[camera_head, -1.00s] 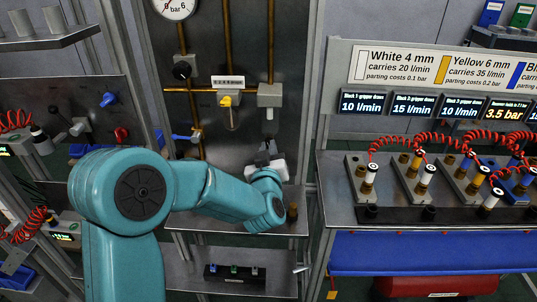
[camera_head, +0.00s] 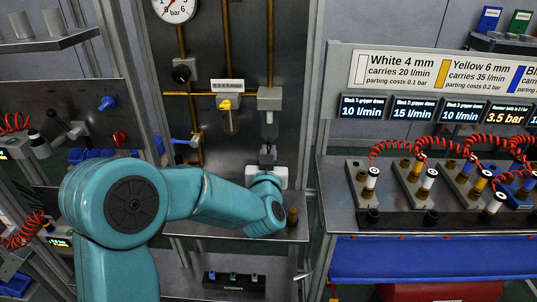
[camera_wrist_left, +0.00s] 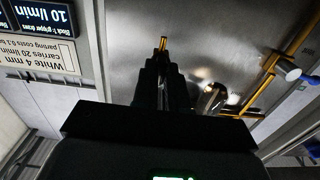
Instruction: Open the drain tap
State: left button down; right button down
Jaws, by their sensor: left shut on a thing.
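My left gripper (camera_head: 268,150) is low on the grey back panel, below the grey block (camera_head: 269,98) at the foot of the right-hand brass pipe. In the left wrist view its dark fingers (camera_wrist_left: 162,75) are together, with a small brass-coloured piece (camera_wrist_left: 163,43) showing at their tips. The fingers hide most of that piece, so I cannot tell for sure that it is the drain tap. A glass bowl with a yellow top (camera_head: 225,104) hangs left of the gripper. My right gripper is out of view.
A blue-handled valve (camera_head: 188,141) is on the left-hand pipe, under a black knob (camera_head: 181,73). A brass post (camera_head: 292,215) stands on the shelf right of my wrist. A bench with red coiled hoses (camera_head: 430,138) stands at the right.

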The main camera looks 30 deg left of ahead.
pick_arm(q)
jog(key=shift+f, duration=0.15)
jog(key=c, duration=1.2)
grip_release()
jog(key=shift+o, duration=0.2)
jog(key=b+v, duration=0.5)
jog(key=v, duration=1.1)
jog(key=shift+s, duration=0.2)
